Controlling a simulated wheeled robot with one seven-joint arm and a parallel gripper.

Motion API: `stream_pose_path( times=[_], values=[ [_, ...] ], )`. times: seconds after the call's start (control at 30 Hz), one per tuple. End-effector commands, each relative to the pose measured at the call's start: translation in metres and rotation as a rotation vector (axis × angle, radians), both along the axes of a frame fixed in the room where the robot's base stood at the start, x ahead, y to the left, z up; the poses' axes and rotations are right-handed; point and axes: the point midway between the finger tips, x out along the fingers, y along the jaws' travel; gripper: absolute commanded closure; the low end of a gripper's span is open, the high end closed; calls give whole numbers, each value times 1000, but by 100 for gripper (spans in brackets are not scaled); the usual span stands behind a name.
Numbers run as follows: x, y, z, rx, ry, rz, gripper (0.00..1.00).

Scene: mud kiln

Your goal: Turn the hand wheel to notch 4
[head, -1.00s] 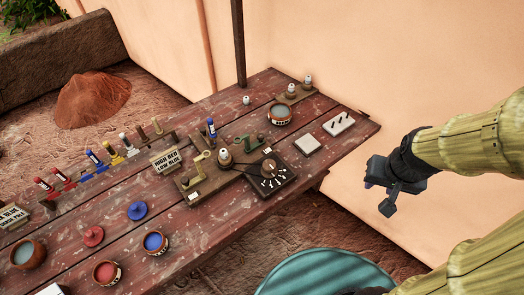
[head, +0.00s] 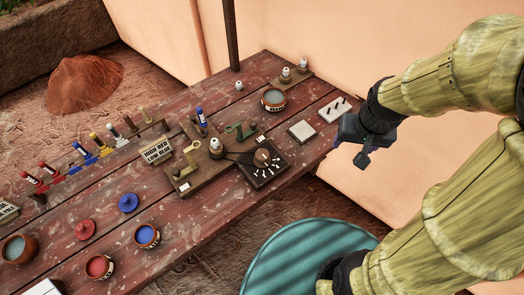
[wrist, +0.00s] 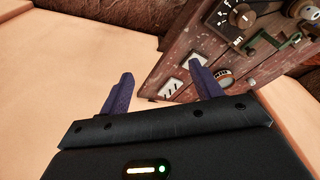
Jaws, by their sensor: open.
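The hand wheel (head: 262,157) is a small brown round knob on a dark square plate (head: 281,170) with white notch marks, near the table's front edge. A dark arm runs left from the wheel to a wooden base with a white-topped post (head: 215,146). The notch numbers are too small to read. In the wrist view the dark plate (wrist: 228,28) shows at the top right, partly cut off. My gripper (head: 350,148) is open and empty, off the table's right end, to the right of the wheel and apart from it. Its two fingers (wrist: 162,90) stand apart in the wrist view.
A white tile (head: 302,131) and a slotted white block (head: 335,110) lie between the wheel and my gripper. A bowl (head: 272,100) stands behind. A teal round top (head: 300,255) stands in front.

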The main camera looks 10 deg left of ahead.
Motion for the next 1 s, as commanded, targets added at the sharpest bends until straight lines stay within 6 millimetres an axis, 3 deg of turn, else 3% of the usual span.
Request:
stream_pose_path(
  times=[0.23, 0.4, 0.5, 0.63, 1.0],
  values=[
    [47, 100, -15, -2, 96, 151, 36],
    [57, 183, -29, -25, 162, 248, 36],
    [55, 216, -35, -38, 187, 282, 36],
    [53, 235, -37, -46, 200, 300, 36],
    [53, 235, -39, -46, 201, 299, 36]
  ],
)
